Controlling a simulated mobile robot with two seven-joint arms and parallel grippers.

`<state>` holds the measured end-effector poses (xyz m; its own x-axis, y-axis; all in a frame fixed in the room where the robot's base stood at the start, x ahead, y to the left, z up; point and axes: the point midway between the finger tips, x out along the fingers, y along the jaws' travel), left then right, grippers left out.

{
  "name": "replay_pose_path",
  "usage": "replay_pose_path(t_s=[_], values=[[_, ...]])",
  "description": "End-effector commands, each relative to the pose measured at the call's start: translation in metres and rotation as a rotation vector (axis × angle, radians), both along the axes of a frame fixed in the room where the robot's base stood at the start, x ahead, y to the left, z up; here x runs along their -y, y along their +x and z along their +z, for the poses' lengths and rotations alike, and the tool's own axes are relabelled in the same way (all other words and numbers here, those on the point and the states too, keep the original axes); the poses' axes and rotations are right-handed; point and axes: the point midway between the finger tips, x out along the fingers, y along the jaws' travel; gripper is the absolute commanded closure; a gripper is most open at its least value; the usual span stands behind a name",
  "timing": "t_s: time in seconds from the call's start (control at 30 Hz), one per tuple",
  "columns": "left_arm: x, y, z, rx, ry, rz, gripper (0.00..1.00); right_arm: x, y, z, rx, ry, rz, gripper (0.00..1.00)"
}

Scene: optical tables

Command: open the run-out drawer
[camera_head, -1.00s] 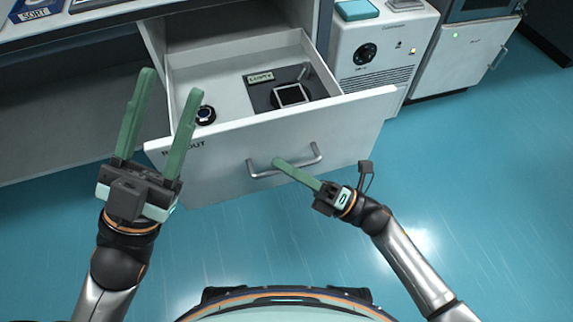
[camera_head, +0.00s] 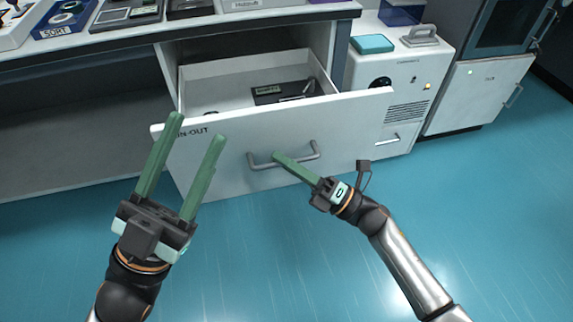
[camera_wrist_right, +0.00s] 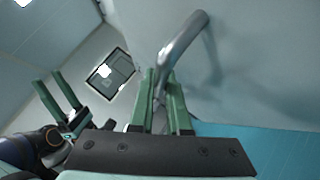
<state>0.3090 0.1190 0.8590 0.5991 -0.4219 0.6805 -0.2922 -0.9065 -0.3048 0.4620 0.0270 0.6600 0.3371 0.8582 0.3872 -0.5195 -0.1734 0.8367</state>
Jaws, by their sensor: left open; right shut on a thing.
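The run-out drawer (camera_head: 230,172) stands pulled out from under the counter, its white front facing me and a label partly hidden by my left gripper. Its metal handle (camera_head: 300,160) is a curved bar on the front. My right gripper (camera_head: 278,157) is shut on the handle; in the right wrist view the green fingers (camera_wrist_right: 164,102) close on either side of the bar (camera_wrist_right: 183,45). My left gripper (camera_head: 197,128) is open and empty, in front of the drawer's left end. Inside the drawer lies a dark tray (camera_head: 285,90) with small items.
The counter (camera_head: 120,38) above carries trays and a blue SORT box (camera_head: 66,18). A white cabinet unit (camera_head: 410,80) with a teal block (camera_head: 372,44) on top stands right of the drawer. The blue floor (camera_head: 470,220) in front is clear.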

Motion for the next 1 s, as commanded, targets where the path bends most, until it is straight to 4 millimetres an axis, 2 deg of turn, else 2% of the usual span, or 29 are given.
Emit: replay_pose_path(t_s=[0.03, 0.13, 0.47, 0.57, 1.0], values=[[0.000, 0.000, 0.000, 0.001, 0.000, 0.000, 0.50, 0.001, 0.000, -0.002, -0.004, -0.002, -0.004, 0.83], [0.000, 0.000, 0.000, 0.001, 0.000, 0.000, 0.50, 0.001, 0.000, -0.001, -0.003, -0.001, -0.002, 0.73], [0.000, 0.000, 0.002, 0.003, -0.005, 0.003, 0.50, 0.005, -0.002, -0.003, -0.001, -0.002, -0.001, 0.73], [-0.001, 0.000, 0.004, 0.003, -0.008, 0.003, 0.50, 0.016, -0.006, -0.008, -0.003, -0.002, -0.002, 0.73], [-0.002, 0.000, 0.012, 0.005, -0.016, 0.002, 0.50, 0.092, -0.036, -0.042, -0.004, -0.003, -0.003, 0.73]])
